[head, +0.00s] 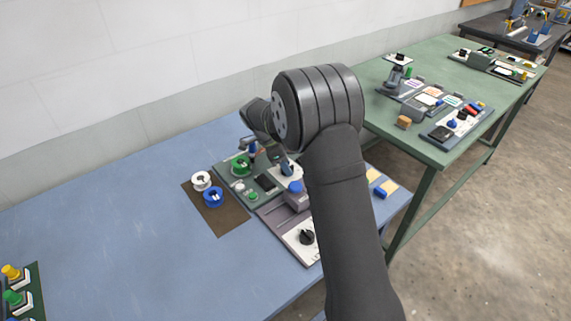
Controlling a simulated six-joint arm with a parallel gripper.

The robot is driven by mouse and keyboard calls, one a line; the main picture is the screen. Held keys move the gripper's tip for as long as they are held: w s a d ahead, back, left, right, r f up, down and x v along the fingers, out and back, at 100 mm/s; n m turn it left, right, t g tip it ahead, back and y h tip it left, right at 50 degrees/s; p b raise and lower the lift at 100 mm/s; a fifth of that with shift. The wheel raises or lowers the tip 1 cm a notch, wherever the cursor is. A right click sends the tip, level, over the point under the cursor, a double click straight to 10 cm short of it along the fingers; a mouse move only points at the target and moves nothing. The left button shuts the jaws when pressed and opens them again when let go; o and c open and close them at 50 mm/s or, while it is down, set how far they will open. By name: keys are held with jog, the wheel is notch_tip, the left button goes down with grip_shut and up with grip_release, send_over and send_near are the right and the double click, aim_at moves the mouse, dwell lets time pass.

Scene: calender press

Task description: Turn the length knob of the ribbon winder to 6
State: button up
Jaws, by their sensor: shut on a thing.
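The ribbon winder (235,179) is a dark green panel at the middle of the blue bench, with a green spool (241,167) at its back left and a dark display beside it. My gripper (279,160) points down at the back right part of the winder, partly behind my own wrist and arm. It is shut on a small knob there, which I take to be the length knob. The jaws and wrist mostly hide that knob, and its pointer and scale numbers cannot be read.
A white spool (201,180) and a blue spool (213,197) stand on a brown mat (231,220) left of the winder. A grey machine with a black knob (306,237) stands in front. The bench's left middle is clear. A green table (440,85) stands at right.

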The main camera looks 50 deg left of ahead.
dwell(0.4)
jog(key=o, duration=1)
jog(key=v, duration=1.7)
jog(key=shift+r, duration=0.2)
jog(key=shift+f, duration=0.1)
jog(key=x, duration=1.7)
jog(key=shift+f, duration=0.1)
